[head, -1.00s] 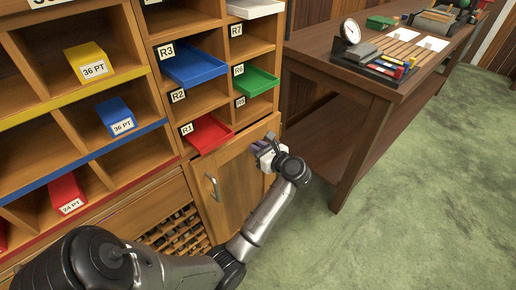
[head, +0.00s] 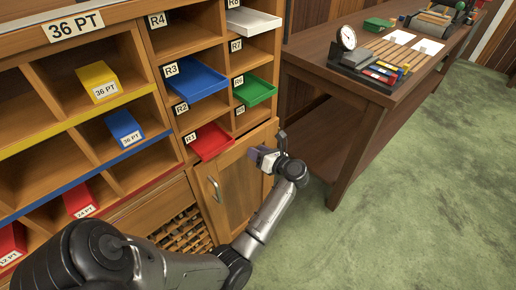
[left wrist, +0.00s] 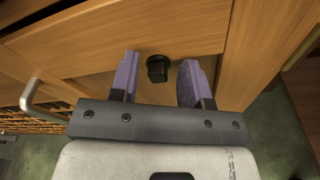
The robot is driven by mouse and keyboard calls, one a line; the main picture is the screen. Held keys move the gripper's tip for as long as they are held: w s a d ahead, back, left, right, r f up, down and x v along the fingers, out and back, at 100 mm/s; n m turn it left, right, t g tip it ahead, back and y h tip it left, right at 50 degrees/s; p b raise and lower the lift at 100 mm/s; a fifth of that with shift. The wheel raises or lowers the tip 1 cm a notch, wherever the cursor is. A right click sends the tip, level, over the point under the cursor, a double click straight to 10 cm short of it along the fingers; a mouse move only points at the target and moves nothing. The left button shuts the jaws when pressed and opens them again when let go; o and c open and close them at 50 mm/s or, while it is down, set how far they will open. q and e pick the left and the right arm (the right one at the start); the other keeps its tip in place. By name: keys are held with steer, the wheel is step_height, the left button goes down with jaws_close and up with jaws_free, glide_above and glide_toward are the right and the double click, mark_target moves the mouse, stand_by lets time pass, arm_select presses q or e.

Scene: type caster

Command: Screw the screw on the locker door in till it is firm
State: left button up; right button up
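The locker door (head: 236,190) is a wooden door with a metal handle (head: 213,188), below the red tray. In the left wrist view, a black screw (left wrist: 158,68) with a round collar and blocky head stands on the door's upper part. My left gripper (head: 257,155) is at the door's upper right. In the left wrist view its two purple fingers (left wrist: 158,80) are spread, one on each side of the screw, with visible gaps to both. The gripper is open and holds nothing. The screw is hidden in the head view. My right gripper is not in view.
The red tray (head: 209,141) juts out above the door, with blue (head: 195,83) and green (head: 257,91) trays higher up. A wooden workbench (head: 345,105) with tools stands to the right. The green carpet (head: 420,190) in front is clear.

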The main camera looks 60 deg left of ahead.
arm_select(q)
steer(key=shift+o, duration=0.9)
steer(key=shift+s, duration=0.1)
steer(key=p+v, duration=0.3)
steer(key=v, duration=1)
steer(key=shift+d, duration=0.4)
